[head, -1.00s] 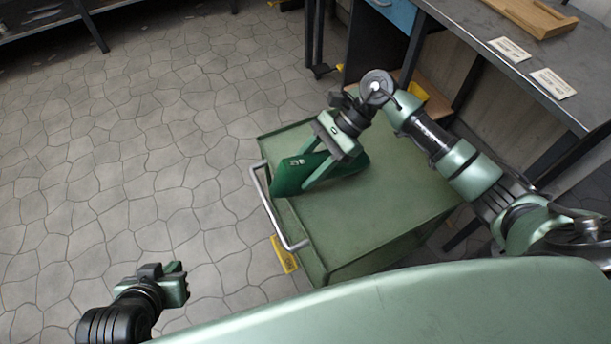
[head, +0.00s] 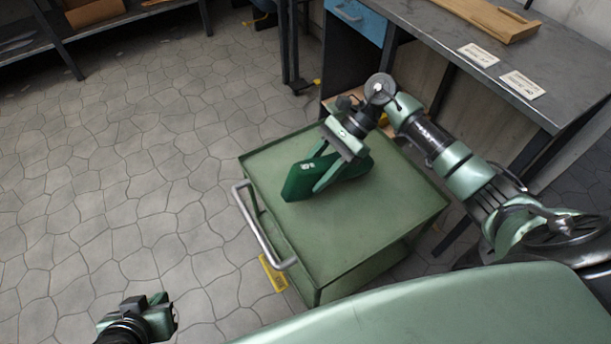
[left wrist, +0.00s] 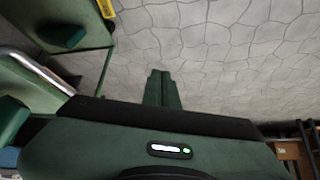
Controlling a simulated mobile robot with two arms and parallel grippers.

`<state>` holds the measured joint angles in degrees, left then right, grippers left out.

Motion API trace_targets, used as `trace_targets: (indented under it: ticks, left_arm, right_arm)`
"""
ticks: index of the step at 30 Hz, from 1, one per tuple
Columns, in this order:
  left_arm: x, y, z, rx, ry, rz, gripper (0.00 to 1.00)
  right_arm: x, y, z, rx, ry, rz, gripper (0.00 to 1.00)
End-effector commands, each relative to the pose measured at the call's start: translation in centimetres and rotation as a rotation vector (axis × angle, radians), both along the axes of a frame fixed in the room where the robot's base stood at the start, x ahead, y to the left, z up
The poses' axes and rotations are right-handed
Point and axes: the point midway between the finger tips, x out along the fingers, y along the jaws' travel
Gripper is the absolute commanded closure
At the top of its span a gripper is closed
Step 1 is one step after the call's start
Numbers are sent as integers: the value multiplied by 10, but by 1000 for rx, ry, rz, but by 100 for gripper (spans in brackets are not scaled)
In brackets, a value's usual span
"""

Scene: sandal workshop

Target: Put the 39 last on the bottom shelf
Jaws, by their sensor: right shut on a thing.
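A dark green last (head: 298,180) with a small white mark is in my right gripper (head: 317,172), above the top of the green cart (head: 390,205). The mark is too small to read. I cannot tell whether the last touches the cart top. My left gripper (head: 160,310) is low at the left in the head view, empty and apart from the cart. Its fingers (left wrist: 163,88) are together in the left wrist view. That view also shows a dark green thing (left wrist: 62,37) on a green surface, perhaps the cart's lower shelf.
The cart has a metal handle (head: 262,228) on its left side and a yellow tag (head: 272,273) near its lower edge. A workbench (head: 440,60) with cards and a wooden tray (head: 490,18) stands beyond it. A dark rack stands at top left. The tiled floor at left is clear.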

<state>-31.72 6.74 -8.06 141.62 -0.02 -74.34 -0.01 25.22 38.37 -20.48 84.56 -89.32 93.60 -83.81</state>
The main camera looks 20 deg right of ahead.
Motion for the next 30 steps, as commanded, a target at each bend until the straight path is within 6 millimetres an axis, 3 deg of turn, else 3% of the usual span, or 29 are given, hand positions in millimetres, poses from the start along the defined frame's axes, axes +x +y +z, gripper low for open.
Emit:
trace_targets:
  ticks: [11,30]
  left_arm:
    - [6,-2,3,-7,-33,-3,100]
    - [54,-19,35,-65,-297,-22,100]
  right_arm:
    - [5,-33,1,1,-2,-2,95]
    - [5,-31,-10,1,-3,0,95]
